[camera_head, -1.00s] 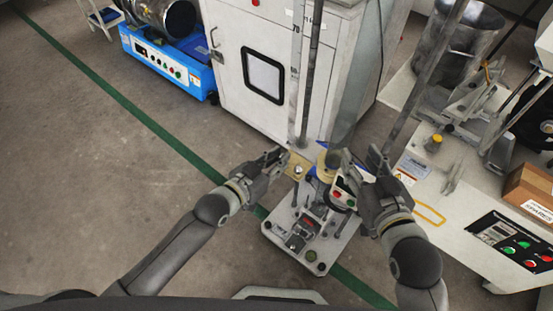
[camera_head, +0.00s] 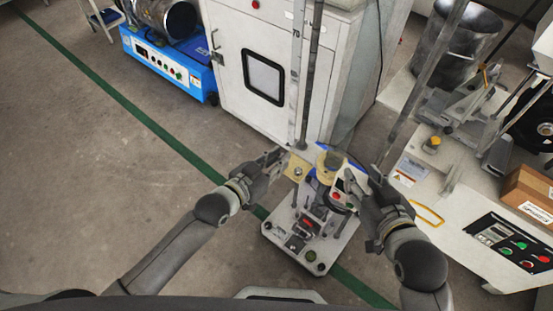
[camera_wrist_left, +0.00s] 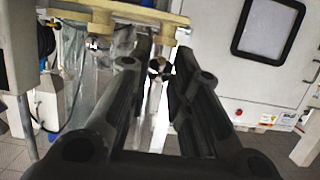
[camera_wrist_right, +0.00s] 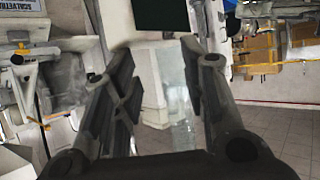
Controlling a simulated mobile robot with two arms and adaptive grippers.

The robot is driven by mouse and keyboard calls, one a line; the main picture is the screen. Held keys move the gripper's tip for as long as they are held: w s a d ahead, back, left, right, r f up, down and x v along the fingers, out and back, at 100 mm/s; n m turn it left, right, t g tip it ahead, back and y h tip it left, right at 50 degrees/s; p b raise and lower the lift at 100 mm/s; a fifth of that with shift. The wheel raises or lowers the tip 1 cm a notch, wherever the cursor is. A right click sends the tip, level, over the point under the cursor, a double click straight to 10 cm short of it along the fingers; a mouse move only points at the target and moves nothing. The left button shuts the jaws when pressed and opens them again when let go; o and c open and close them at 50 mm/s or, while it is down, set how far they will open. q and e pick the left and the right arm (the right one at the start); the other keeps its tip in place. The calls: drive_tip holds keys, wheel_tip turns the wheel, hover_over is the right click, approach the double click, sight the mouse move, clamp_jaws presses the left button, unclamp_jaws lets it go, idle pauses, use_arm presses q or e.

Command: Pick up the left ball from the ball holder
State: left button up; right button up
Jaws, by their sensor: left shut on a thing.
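The ball holder is a yellowish plate (camera_head: 300,162) on the machine, just right of my left gripper (camera_head: 278,155). It also shows along the top of the left wrist view (camera_wrist_left: 150,15). My right gripper (camera_head: 358,178) is open and empty, right of the holder.
The tile testing machine (camera_head: 310,235) stands below the grippers, with vertical rods behind. A white cabinet (camera_head: 265,75) is close behind. A bench with a control panel (camera_head: 510,240) and cardboard box (camera_head: 528,190) stands right. The floor at left is clear.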

use_arm(q)
drive_tip(key=shift+r+p, duration=0.3)
use_arm(e)
drive_tip(key=shift+s+d+f+g, duration=0.3)
drive_tip(key=shift+s+d+g, duration=0.15)
drive_tip(key=shift+g, duration=0.15)
use_arm(q)
drive_tip(key=shift+r, duration=0.15)
drive_tip(key=shift+r+p, duration=0.2)
drive_tip(key=shift+p, duration=0.25)
use_arm(e)
drive_tip(key=shift+s+d+f+g+h+p, duration=0.75)
drive_tip(key=shift+s+f+g, duration=1.1)
drive_tip(key=shift+s, duration=1.4)
drive_tip(key=shift+s+d+f+g+h+p, duration=0.35)
drive_tip(key=shift+s+d+f+g+p, duration=1.1)
drive_tip(key=shift+s, duration=1.8)
use_arm(q)
drive_tip(key=r+p+v, duration=0.1)
drive_tip(key=v, duration=0.5)
use_arm(e)
wheel_tip(320, 180, down, 7)
drive_tip(key=w+g, duration=0.1)
drive_tip(key=shift+w+a+f+g, duration=0.15)
drive_tip(key=shift+w+a+g, duration=0.2)
drive_tip(key=shift+a, duration=0.1)
